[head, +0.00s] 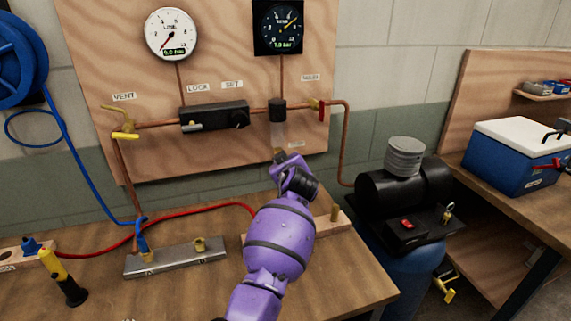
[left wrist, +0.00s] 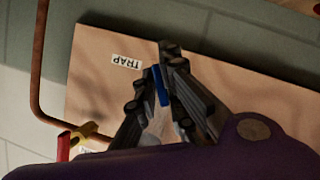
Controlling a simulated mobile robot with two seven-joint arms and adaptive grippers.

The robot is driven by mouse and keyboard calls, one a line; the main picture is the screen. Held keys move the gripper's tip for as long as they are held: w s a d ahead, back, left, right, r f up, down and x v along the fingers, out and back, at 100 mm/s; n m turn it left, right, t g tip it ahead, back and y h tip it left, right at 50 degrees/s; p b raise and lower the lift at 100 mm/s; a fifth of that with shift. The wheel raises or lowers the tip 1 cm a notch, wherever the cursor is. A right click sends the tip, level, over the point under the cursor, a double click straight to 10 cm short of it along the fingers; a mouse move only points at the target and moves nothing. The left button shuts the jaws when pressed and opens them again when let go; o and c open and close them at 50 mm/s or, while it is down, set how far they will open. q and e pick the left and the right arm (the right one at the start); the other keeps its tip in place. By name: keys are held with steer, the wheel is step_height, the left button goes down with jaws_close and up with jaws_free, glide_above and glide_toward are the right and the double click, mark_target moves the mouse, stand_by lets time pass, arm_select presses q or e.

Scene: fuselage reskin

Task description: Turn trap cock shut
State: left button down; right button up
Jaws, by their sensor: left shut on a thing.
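The trap (head: 278,135) is a clear bowl under a black cap on the copper line of the wall panel. A small brass-coloured part shows at its bottom, partly behind my purple left arm. My left gripper (head: 284,160) reaches up to just below the bowl, its fingers mostly hidden by the wrist in the head view. In the left wrist view, my left gripper (left wrist: 155,82) is shut on a small blue lever (left wrist: 162,87), taken to be the trap cock's handle, next to the label "TRAP" (left wrist: 127,62). The rest of the cock is hidden by the fingers. My right gripper is out of view.
A red-handled valve (head: 321,110) sits right of the trap, a black regulator (head: 214,116) and yellow vent valve (head: 125,135) left. The line gauge (head: 171,34) and a dark gauge (head: 278,27) are above. A metal manifold (head: 176,258) lies on the bench; a compressor (head: 405,195) stands right.

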arm_select(q)
steer(key=m, duration=0.1)
steer(key=m+y, duration=0.1)
steer(key=m+g+y, duration=0.1)
steer(key=shift+a+f+b, duration=0.1)
steer(key=shift+f+b, duration=0.15)
steer(key=shift+b, duration=0.05)
steer(key=shift+m+y, duration=0.3)
stand_by(0.3)
steer(key=c, duration=1.9)
jaws_free()
steer(key=shift+o, duration=0.2)
steer(key=shift+r, duration=0.15)
steer(key=shift+s, duration=0.1)
steer(key=shift+s+d+r, duration=0.15)
steer(key=shift+s+d, duration=0.05)
steer(key=v, duration=1.1)
steer(key=shift+s, duration=0.2)
steer(key=shift+a, duration=0.1)
